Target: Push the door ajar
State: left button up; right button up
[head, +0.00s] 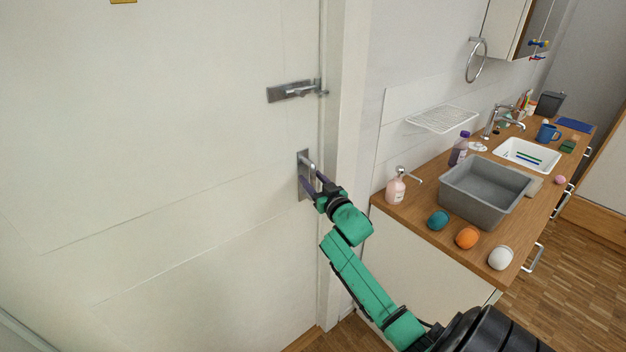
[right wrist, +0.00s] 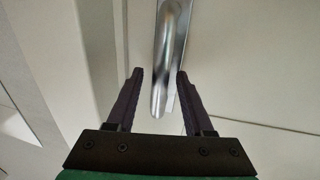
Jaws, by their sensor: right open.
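The white door (head: 180,150) fills the left half of the head view and looks closed against its frame (head: 345,120). A metal lever handle (head: 306,162) on a plate sits near the door's right edge. A metal latch (head: 292,91) is mounted above it. My right gripper (head: 314,183) is at the handle. In the right wrist view, the handle (right wrist: 168,60) runs down between the two open fingers of my gripper (right wrist: 158,75), with a gap on either side. Whether anything touches is unclear. My left gripper is not in view.
A wooden counter (head: 412,202) stands right of the door frame. It holds a grey basin (head: 485,188), a pink soap bottle (head: 396,188), and teal (head: 437,220), orange (head: 467,237) and white (head: 500,258) balls. Wooden floor (head: 565,270) shows at the right.

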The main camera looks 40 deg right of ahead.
grip_shut()
jog(key=shift+f, duration=0.1)
dwell(1.2)
